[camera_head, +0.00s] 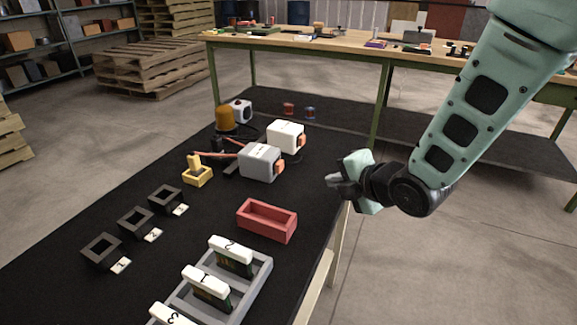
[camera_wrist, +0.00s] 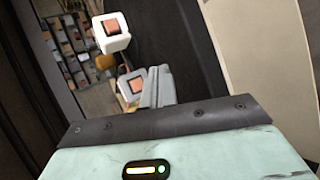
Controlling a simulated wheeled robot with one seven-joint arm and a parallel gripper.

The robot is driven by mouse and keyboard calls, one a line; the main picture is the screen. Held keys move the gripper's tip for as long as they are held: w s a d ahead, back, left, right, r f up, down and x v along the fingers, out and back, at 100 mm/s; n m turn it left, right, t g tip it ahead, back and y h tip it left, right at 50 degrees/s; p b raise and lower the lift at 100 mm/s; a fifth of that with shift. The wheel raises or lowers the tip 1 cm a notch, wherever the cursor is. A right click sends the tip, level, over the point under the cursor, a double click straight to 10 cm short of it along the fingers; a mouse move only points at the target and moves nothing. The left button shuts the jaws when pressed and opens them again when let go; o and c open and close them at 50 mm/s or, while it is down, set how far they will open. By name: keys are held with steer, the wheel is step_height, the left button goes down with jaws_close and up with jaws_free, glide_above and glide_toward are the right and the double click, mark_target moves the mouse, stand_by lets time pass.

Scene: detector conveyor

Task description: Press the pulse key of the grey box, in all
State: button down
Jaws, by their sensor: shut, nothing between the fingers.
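The grey box (camera_head: 260,163) stands on the black table top, with an orange key (camera_head: 279,168) on its right end. It also shows in the wrist view (camera_wrist: 125,93), where its orange key (camera_wrist: 136,85) appears just left of my fingers. My gripper (camera_head: 333,181) is shut and empty, to the right of the grey box and apart from it in the head view. Its closed fingers show in the wrist view (camera_wrist: 157,90) and hide part of the grey box's right side there.
A similar white box (camera_head: 285,136) with its own orange key stands just behind the grey box. A red tray (camera_head: 267,221), a yellow stand (camera_head: 197,175), black sockets and a grey rack (camera_head: 257,269) of numbered modules lie nearer. An amber lamp (camera_head: 226,119) stands behind.

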stand_by(0.3)
steer(key=shift+w+a, duration=0.15)
steer(key=shift+a, duration=0.35)
steer(key=p, duration=0.1)
glide_toward(283, 168)
steer(key=shift+w+a+f, duration=0.25)
steer(key=shift+w+f, duration=0.4)
steer(key=shift+w+a+f, duration=0.25)
steer(key=shift+w+f, duration=0.4)
steer(key=shift+w, duration=0.05)
steer(key=shift+w+a+f, duration=0.25)
steer(key=shift+w+f, duration=0.35)
steer(key=shift+w, duration=0.05)
steer(key=shift+a, duration=0.1)
steer(key=shift+w+a, duration=0.1)
steer(key=shift+a, duration=0.2)
steer(key=shift+w+a, duration=0.25)
steer(key=shift+a, duration=0.45)
stand_by(1.0)
stand_by(0.5)
steer(key=shift+s+d+b, duration=0.15)
steer(key=shift+d, duration=0.4)
steer(key=shift+s+d+b, duration=0.15)
steer(key=shift+s+d, duration=0.05)
steer(key=shift+d, duration=0.35)
